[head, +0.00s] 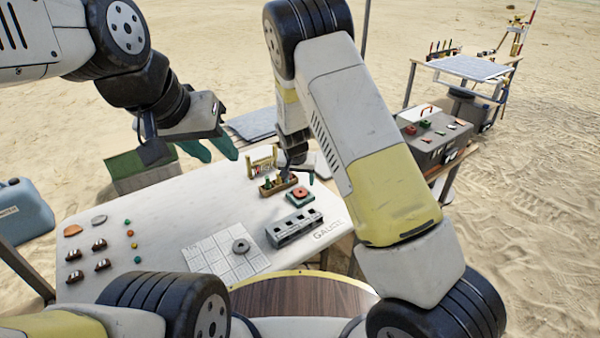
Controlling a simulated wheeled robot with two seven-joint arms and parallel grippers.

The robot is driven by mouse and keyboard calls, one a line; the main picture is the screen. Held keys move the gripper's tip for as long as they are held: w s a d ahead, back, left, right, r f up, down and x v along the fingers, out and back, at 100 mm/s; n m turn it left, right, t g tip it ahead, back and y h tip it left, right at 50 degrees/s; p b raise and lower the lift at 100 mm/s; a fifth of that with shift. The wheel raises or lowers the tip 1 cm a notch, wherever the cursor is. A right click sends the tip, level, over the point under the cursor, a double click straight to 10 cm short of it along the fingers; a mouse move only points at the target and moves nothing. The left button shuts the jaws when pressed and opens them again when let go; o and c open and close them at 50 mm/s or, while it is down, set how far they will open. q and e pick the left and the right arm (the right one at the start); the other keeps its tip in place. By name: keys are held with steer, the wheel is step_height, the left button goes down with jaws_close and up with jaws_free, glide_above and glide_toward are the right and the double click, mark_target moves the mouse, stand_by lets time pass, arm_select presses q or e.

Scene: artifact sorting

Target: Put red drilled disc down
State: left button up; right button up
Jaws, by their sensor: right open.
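The red drilled disc (299,192) lies on a small green square pad (300,200) toward the right side of the white table. Its hole shows as a dark spot. My right gripper (298,174) is open just behind and above the disc, near a small brown tray; it appears apart from the disc, and my own forearm partly hides this area.
A grey drilled disc (240,246) rests on a white grid plate (212,258). A grey slotted gauge block (294,228) stands in front of the red disc. The brown tray (278,188) holds small pieces. Several small finds lie at the table's left; its middle is clear.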

steer(key=s+d+r+y, duration=0.1)
steer(key=s+d+r, duration=0.2)
steer(key=s+r, duration=0.35)
steer(key=s+d+r+y, duration=0.1)
steer(key=s+d+r, duration=0.2)
steer(key=r, duration=0.6)
steer(key=s+d+r+y, duration=0.1)
steer(key=s+d+r, duration=0.25)
steer(key=r, duration=0.45)
steer(key=s+d+r+n+t, duration=0.1)
steer(key=s+r, duration=0.3)
steer(key=s, duration=0.6)
steer(key=s+d+r+n, duration=0.1)
steer(key=s+d+r, duration=0.3)
steer(key=s, duration=0.6)
steer(key=shift+s+r+t, duration=0.15)
steer(key=shift+r+t, duration=0.05)
steer(key=shift+t, duration=0.2)
